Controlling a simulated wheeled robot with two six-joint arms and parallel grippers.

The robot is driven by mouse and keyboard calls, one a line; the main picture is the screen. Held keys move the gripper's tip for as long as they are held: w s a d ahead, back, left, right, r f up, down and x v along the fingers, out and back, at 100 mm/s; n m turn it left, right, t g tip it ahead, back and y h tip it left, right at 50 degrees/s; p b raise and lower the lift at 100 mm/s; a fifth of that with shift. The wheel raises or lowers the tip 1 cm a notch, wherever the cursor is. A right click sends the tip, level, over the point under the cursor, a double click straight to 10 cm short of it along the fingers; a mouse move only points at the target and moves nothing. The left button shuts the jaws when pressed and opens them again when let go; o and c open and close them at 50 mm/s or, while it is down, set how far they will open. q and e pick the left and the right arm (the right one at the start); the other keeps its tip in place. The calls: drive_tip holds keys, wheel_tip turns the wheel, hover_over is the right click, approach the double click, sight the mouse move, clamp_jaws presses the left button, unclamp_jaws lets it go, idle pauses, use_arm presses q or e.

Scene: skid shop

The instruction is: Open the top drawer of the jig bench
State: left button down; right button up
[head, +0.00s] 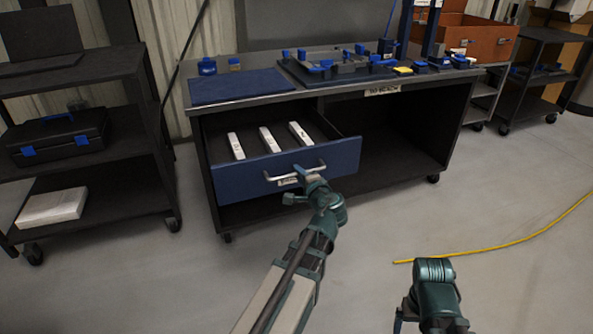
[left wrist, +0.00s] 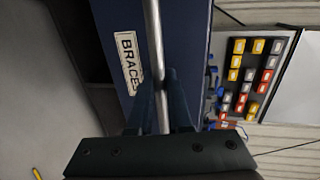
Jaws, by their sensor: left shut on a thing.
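The jig bench (head: 355,82) stands ahead, with a blue-fronted top drawer (head: 228,175) under the left part of its top. The drawer is pulled well out, and three white bars (head: 270,140) lie inside it. My left gripper (head: 308,173) is at the drawer's metal bar handle (head: 283,175).
A blue mat (head: 240,87) and a fixture plate with blue clamps lie on the bench top. A dark shelf cart (head: 85,150) with a black case (head: 57,137) stands at left. A yellow hose (head: 510,243) crosses the floor at right. The floor before the bench is otherwise clear.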

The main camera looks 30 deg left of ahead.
use_arm(q)
drive_tip(key=shift+s+d, duration=0.35)
drive_tip(key=shift+d, duration=0.05)
use_arm(e)
drive_tip(key=shift+s+d, duration=0.1)
drive_tip(key=shift+d, duration=0.05)
use_arm(q)
drive_tip(key=c, duration=0.8)
unclamp_jaws()
drive_tip(key=shift+c, duration=0.2)
